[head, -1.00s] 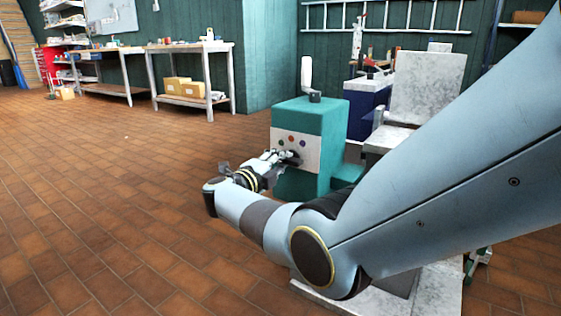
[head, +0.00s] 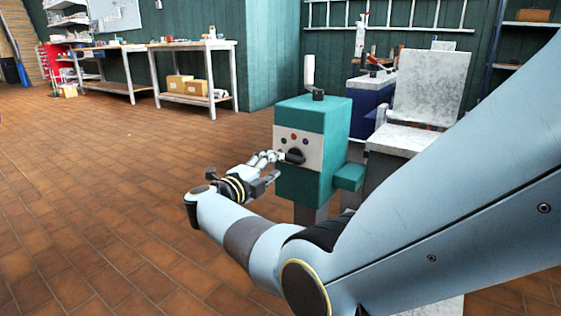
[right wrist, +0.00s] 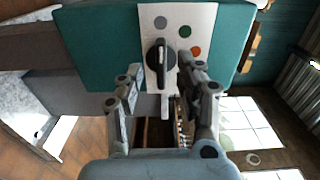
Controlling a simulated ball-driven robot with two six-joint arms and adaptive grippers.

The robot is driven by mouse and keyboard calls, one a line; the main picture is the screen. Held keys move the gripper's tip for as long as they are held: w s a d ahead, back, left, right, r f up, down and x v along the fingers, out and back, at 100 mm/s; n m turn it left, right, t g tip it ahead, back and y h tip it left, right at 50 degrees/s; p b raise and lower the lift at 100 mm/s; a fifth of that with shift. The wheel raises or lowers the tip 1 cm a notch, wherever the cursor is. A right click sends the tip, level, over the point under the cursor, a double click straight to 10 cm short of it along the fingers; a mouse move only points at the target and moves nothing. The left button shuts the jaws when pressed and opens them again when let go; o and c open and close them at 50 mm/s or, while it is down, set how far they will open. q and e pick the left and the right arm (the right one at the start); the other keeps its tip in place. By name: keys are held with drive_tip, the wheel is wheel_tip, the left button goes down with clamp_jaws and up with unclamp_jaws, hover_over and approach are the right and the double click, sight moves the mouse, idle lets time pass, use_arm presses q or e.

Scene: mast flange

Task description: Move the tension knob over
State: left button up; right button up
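The black tension knob (head: 295,156) sits on the white front panel (head: 312,150) of a teal box (head: 322,112), below several coloured dots. In the right wrist view the knob (right wrist: 160,58) is round with a raised bar across it, and grey, green and orange dots lie around it. My right gripper (head: 271,158) is in front of the panel, just left of the knob in the head view. In the right wrist view its two fingers (right wrist: 159,72) are apart, one on each side of the knob's bar, with a gap to each. My left gripper is not in view.
A white lever (head: 309,72) stands on top of the teal box. A grey chair-like block (head: 415,100) and a blue cabinet (head: 370,102) stand to the right. Workbenches (head: 195,48) line the back left. The brick floor at left is clear.

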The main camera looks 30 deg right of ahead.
drive_tip(key=v, duration=0.7)
drive_tip(key=shift+f, duration=0.1)
